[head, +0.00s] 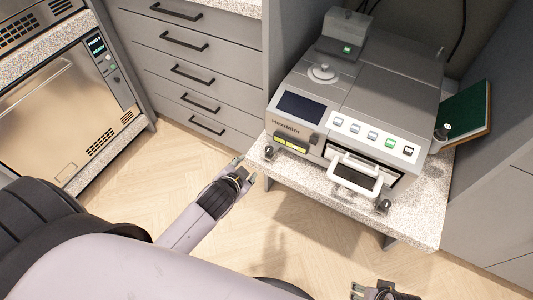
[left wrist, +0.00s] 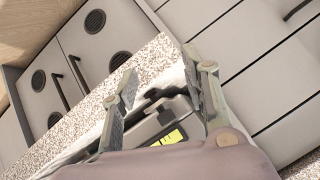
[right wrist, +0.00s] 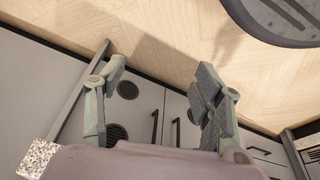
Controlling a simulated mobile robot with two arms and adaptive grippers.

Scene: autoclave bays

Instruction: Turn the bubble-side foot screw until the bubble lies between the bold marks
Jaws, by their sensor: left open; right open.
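The grey instrument (head: 350,95) stands on a speckled shelf. A yellow-green level vial (head: 291,142) sits low on its front left, and it also shows in the left wrist view (left wrist: 173,137). The bubble and bold marks are too small to read. A dark foot screw (head: 268,152) stands at the front left corner, close to the vial; another (head: 383,206) is at the front right. My left gripper (head: 244,169) is open, just left of the near-vial screw and apart from it. My right gripper (head: 372,290) is open and empty, low at the bottom edge, away from the instrument.
The speckled shelf (head: 420,215) has a front edge below the instrument. A white-framed handle (head: 355,175) sticks out of the instrument's front. A green board (head: 465,115) leans at the right. Drawers (head: 200,70) and a steel oven (head: 65,115) stand at the left. The floor in front is clear.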

